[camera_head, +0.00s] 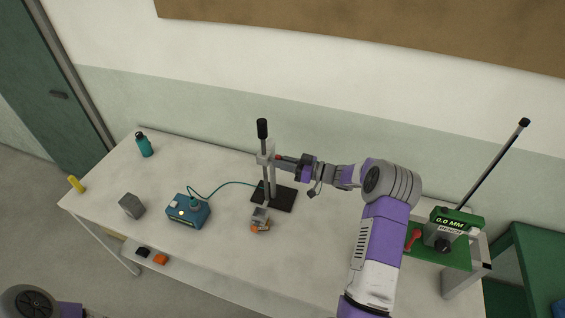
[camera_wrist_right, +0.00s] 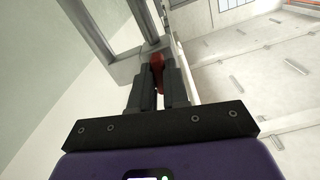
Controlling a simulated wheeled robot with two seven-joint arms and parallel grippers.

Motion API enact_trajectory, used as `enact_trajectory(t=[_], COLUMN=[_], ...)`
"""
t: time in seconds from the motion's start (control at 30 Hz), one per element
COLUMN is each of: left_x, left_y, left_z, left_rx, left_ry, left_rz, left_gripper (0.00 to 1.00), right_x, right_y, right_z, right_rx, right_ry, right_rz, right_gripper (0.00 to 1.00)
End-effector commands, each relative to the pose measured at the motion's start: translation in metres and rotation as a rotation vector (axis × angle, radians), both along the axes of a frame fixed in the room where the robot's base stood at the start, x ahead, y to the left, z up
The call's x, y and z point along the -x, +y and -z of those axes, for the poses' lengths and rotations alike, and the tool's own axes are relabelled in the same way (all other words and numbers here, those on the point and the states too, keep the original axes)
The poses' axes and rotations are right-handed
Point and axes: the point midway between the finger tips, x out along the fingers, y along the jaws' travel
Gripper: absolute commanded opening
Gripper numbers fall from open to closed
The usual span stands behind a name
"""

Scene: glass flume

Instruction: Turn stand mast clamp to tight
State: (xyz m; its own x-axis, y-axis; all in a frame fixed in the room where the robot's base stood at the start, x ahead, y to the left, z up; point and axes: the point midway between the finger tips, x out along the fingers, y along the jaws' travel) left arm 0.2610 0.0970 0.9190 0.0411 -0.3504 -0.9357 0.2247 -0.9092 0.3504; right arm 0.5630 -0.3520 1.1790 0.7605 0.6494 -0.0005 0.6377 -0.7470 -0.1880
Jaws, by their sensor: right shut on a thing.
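The stand (camera_head: 275,195) has a dark base plate and an upright mast in the middle of the bench, with a black-topped rod (camera_head: 262,130) rising from it. The mast clamp's red knob (camera_wrist_right: 156,66) sits between my right gripper's fingers in the right wrist view. My left gripper is not in view; only a bit of my left arm shows at the lower left.
A blue box (camera_head: 188,212) with a cable stands left of the stand. A small grey and orange object (camera_head: 260,220) lies in front. A grey block (camera_head: 131,206), teal bottle (camera_head: 144,145) and yellow item (camera_head: 76,184) are further left. A green 0.0 MM device (camera_head: 456,221) stands right.

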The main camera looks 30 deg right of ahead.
Motion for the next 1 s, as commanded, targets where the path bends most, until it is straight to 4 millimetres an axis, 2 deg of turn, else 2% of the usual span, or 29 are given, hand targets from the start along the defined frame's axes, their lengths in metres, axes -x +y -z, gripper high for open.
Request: enact_trajectory(t=[0.13,0.17,0.3,0.33,0.67,1.0], left_x=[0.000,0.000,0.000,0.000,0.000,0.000], left_y=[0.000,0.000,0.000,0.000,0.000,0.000], left_z=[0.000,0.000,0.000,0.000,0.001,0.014], left_rx=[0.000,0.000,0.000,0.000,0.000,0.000], left_ry=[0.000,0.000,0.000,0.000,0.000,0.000], left_rz=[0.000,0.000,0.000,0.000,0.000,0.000], left_gripper=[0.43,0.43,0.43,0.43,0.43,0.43], right_x=[0.000,0.000,0.000,0.000,0.003,0.044], right_y=[0.000,0.000,0.000,0.000,-0.003,-0.038], right_z=[-0.001,-0.001,0.000,0.000,0.000,0.001], right_rx=[-0.003,-0.003,-0.002,-0.002,0.000,0.000], right_ry=[0.001,0.001,0.001,0.001,0.000,0.000], right_rz=[0.001,0.001,0.001,0.001,0.002,0.003], right_gripper=[0.00,0.16,0.38,0.40,0.40,0.40])
